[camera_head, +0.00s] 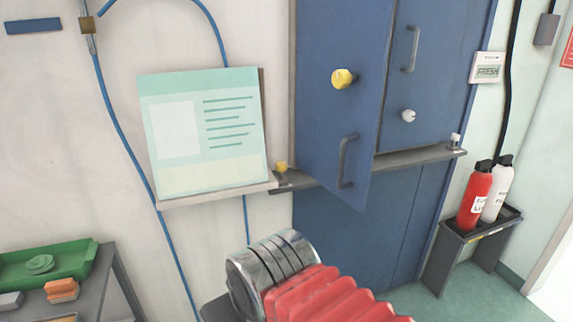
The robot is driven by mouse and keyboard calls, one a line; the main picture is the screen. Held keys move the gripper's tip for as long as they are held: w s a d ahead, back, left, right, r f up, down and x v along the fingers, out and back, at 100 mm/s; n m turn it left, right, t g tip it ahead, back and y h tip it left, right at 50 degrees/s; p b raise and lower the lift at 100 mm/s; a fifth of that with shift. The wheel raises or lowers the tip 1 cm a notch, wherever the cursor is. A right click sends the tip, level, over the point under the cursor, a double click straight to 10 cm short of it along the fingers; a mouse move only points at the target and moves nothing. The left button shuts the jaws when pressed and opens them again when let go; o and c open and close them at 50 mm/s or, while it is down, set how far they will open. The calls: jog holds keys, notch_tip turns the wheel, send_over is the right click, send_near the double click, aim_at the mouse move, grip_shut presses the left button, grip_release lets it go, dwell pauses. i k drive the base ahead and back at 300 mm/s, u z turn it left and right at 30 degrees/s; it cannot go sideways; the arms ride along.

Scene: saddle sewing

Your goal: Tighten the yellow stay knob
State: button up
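A small yellow knob (281,167) sits at the left end of the grey ledge (308,181) that runs across the cabinet front. A larger yellow knob (343,78) sticks out from the upper part of the left blue door (325,120), which stands ajar. Which of the two is the stay knob is not labelled; the small one sits on the ledge by the door's lower left. How tight either knob is cannot be seen. My gripper's fingers are not in view.
The right blue door (425,75) has a white knob (408,115); another white knob (455,138) is at the ledge's right end. A teal-and-white board (203,135) leans at left. A green tray (45,265) is lower left. Two extinguishers, red (475,195) and white (497,190), stand right.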

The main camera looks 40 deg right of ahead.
aim_at(281, 167)
jog(key=k, duration=1.2)
jog(key=z, duration=0.4)
jog(key=i, duration=1.75)
jog(key=u, duration=0.55)
jog(key=i, duration=0.45)
jog(key=u, duration=0.35)
